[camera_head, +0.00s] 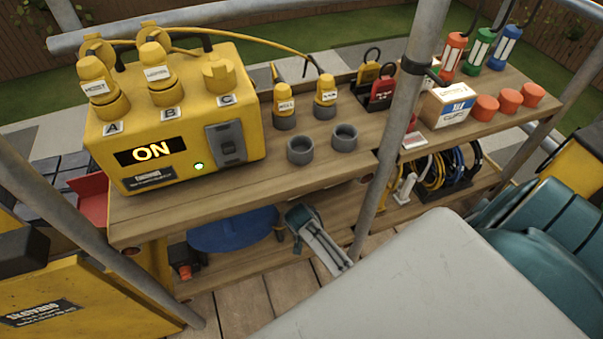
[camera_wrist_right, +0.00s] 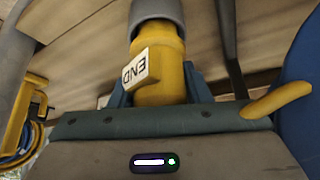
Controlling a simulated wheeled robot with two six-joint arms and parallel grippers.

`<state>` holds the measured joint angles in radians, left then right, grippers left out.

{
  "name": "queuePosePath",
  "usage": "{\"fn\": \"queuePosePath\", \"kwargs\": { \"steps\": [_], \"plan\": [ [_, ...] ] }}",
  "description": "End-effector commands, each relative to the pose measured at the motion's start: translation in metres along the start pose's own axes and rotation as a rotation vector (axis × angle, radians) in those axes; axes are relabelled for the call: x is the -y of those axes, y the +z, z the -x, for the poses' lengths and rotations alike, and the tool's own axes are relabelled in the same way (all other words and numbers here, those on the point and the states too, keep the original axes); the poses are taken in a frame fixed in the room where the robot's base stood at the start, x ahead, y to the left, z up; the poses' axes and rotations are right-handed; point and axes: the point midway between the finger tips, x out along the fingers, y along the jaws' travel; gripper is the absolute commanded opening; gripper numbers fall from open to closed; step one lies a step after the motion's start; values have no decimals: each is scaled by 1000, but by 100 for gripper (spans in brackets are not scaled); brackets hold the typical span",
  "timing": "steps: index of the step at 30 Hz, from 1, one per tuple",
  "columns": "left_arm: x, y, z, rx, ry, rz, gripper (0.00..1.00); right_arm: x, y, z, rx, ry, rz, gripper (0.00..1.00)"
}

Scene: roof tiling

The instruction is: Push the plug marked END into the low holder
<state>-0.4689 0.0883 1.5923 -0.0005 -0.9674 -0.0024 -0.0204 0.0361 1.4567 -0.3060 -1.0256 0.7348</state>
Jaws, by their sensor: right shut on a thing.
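The yellow plug with a white END label (camera_wrist_right: 148,75) is between the blue fingers of my right gripper (camera_wrist_right: 158,88) in the right wrist view. The label reads upside down there. My right gripper is shut on the plug. The plug's far end meets a grey round holder (camera_wrist_right: 157,10), in line with it; I cannot tell how deep it sits. In the head view my grey right gripper (camera_head: 303,222) is low, by the lower shelf, and the plug's label does not show. My left gripper is not in view.
A metal pole (camera_head: 395,130) stands in front. Above, the wooden shelf (camera_head: 240,180) carries a yellow power box (camera_head: 190,125) showing ON and two empty grey holders (camera_head: 301,151).

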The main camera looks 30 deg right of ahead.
Motion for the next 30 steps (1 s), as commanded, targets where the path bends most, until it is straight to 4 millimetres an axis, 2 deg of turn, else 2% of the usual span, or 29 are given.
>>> {"fn": "queuePosePath", "kwargs": {
  "steps": [30],
  "plan": [
    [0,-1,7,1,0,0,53,0,-1,0,-1,0,0,16]
  ]
}}
